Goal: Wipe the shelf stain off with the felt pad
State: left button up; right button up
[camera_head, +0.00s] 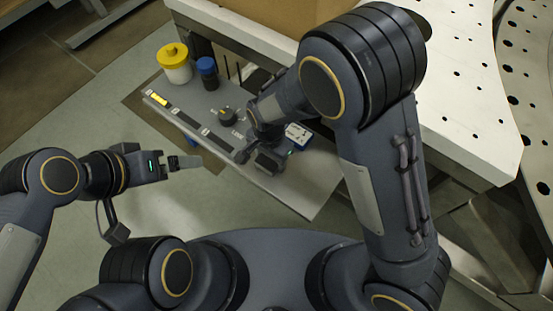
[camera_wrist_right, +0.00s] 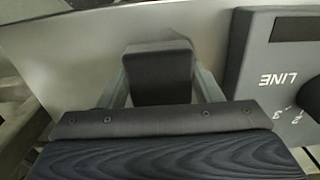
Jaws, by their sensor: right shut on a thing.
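My right gripper (camera_wrist_right: 162,90) is shut on a dark block that looks like the felt pad (camera_wrist_right: 160,72), with one finger on each side of it. The pad is over the grey shelf (camera_wrist_right: 75,60), and I cannot tell whether it touches the surface. In the head view, my right gripper (camera_head: 268,160) is low over the right part of the shelf (camera_head: 300,190). I cannot make out a stain in either view; the arm and pad hide part of the shelf. My left gripper (camera_head: 185,162) is off the shelf's left side, apparently empty, its jaws too small to judge.
A yellow-lidded white tub (camera_head: 175,65) and a blue-capped dark bottle (camera_head: 207,72) stand at the shelf's far left. A blue-edged box with a white label (camera_head: 298,134) is beside my right gripper.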

jog(key=shift+w+a, duration=1)
jog(key=shift+a, duration=0.3)
jog(key=shift+w+a+r, duration=0.15)
jog(key=shift+w+a, duration=0.1)
jog(key=shift+a, duration=0.25)
jog(key=shift+r+p, duration=0.15)
jog(key=shift+p, duration=0.2)
jog(key=shift+s+d, duration=0.3)
jog(key=shift+d, duration=0.1)
jog(key=shift+s+d, duration=0.4)
jog(key=shift+d, duration=0.05)
jog(key=shift+s+d, duration=0.65)
jog(key=shift+d, duration=0.35)
jog(key=shift+s+d, duration=0.65)
jog(key=shift+d, duration=0.35)
notch_tip(320, 180, up, 6)
jog(key=p, duration=0.5)
